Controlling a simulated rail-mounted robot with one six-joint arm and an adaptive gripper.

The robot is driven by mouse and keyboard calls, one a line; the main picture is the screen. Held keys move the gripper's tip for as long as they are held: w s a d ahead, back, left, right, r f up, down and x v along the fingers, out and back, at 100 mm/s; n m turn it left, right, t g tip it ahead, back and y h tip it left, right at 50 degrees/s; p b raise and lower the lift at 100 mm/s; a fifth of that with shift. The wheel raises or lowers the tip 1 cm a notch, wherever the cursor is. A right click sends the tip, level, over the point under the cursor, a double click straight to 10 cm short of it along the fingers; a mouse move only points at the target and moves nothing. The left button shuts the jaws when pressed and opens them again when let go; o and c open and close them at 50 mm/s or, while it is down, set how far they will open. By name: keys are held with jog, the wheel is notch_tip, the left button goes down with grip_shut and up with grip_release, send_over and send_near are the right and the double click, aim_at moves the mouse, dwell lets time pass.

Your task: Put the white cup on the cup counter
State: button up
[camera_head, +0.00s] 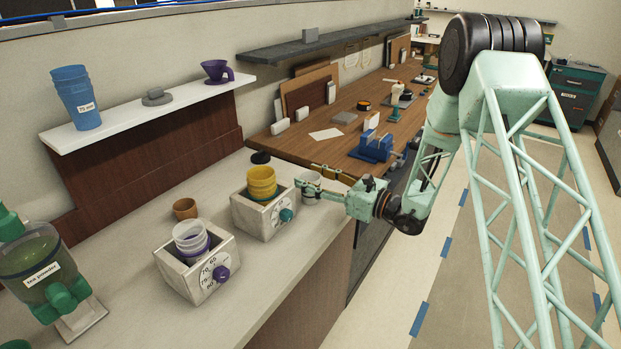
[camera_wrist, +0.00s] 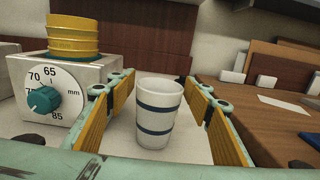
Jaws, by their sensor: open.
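The white cup (camera_wrist: 157,112) with dark blue bands stands upright between my open fingers in the wrist view. In the head view it shows as a small pale cup (camera_head: 311,190), partly hidden by my gripper. My gripper (camera_head: 308,178) is open around the cup; I cannot tell whether a finger touches it. In the wrist view, one finger of my gripper (camera_wrist: 160,85) is on each side of the cup. The cup stands on a pale counter (camera_head: 275,255), near its end by the wooden workbench. No label shows which surface is the cup counter.
A dial box (camera_head: 254,221) with yellow cups (camera_head: 262,178) stands left of my gripper. Another dial box (camera_head: 205,278) holds white and purple cups. A brown cup (camera_head: 185,208) is behind them. A white shelf (camera_head: 190,100) holds blue cups. The wooden workbench (camera_head: 325,150) lies beyond.

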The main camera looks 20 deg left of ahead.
jog(key=shift+r, duration=0.25)
jog(key=shift+p+v, duration=1)
jog(key=shift+v, duration=5)
jog(key=shift+f, duration=0.1)
jog(key=s+r+n+g+h, duration=0.1)
jog(key=s+r+n+g, duration=0.5)
jog(key=s+r, duration=0.75)
jog(key=s+d+r+n+g+h, duration=0.1)
jog(key=s+d+r+n+h, duration=0.2)
jog(key=s, duration=0.4)
jog(key=s+d+r+n+g+h, duration=0.1)
jog(key=s+d+r+n+h, duration=0.2)
jog(key=s, duration=0.5)
jog(key=s+d+r+n+t+h, duration=0.2)
jog(key=s+d+n+h, duration=0.1)
jog(key=s+d, duration=0.4)
jog(key=s+d+r+n+t+h, duration=0.2)
jog(key=s+d, duration=0.5)
jog(key=d, duration=0.7)
jog(key=s+d+r+n+t+h, duration=0.3)
jog(key=s+d+n+h, duration=0.1)
jog(key=s+d, duration=0.4)
jog(key=d+h, duration=0.1)
jog(key=d, duration=0.1)
jog(key=shift+d, duration=0.4)
